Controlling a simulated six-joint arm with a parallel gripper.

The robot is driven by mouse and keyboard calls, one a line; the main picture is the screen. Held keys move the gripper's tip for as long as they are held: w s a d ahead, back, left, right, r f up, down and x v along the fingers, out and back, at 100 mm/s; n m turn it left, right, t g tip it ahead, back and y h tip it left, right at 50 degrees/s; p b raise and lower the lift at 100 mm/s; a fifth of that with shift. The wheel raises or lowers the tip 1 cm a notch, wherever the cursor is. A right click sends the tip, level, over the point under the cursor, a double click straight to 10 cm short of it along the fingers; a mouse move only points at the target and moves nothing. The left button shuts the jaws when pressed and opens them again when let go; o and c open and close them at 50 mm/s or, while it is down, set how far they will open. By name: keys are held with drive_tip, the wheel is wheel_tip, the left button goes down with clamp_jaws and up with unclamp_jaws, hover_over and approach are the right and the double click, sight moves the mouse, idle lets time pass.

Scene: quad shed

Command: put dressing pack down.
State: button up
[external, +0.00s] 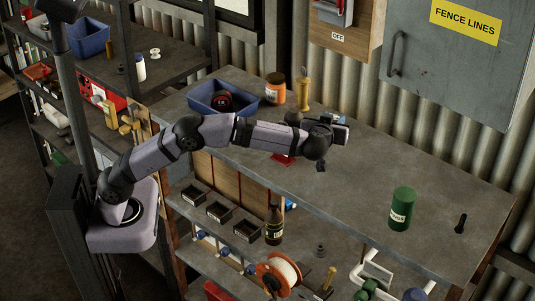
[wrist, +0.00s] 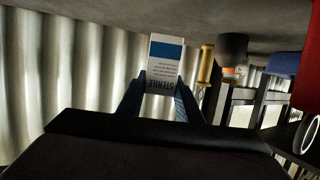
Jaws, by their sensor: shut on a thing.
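The dressing pack (wrist: 162,65) is a small white box with a blue band and the word STERILE. In the wrist view, which is upside down, it sits between the two fingers of my gripper (wrist: 160,98), which is shut on it. In the external view my gripper (external: 340,132) is over the middle of the bench top, towards its back edge. The pack is mostly hidden there by the gripper. I cannot tell whether the pack touches the bench.
On the bench (external: 350,205) stand a blue bin (external: 205,104), an orange jar (external: 275,88) and a yellow upright object (external: 303,92) behind my arm. A red item (external: 282,160) lies beneath it. A green can (external: 401,208) and dark tool (external: 461,223) stand right, with clear surface between.

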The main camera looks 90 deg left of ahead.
drive_tip(key=shift+f+p, duration=0.55)
drive_tip(key=shift+f, duration=1.4)
drive_tip(key=shift+f, duration=0.1)
drive_tip(key=o, duration=1.1)
drive_tip(key=shift+f, duration=0.1)
drive_tip(key=shift+d+r, duration=0.15)
drive_tip(key=shift+r, duration=0.05)
drive_tip(key=b+v, duration=0.4)
drive_tip(key=v, duration=0.7)
drive_tip(key=shift+d, duration=0.35)
drive_tip(key=shift+r, duration=0.2)
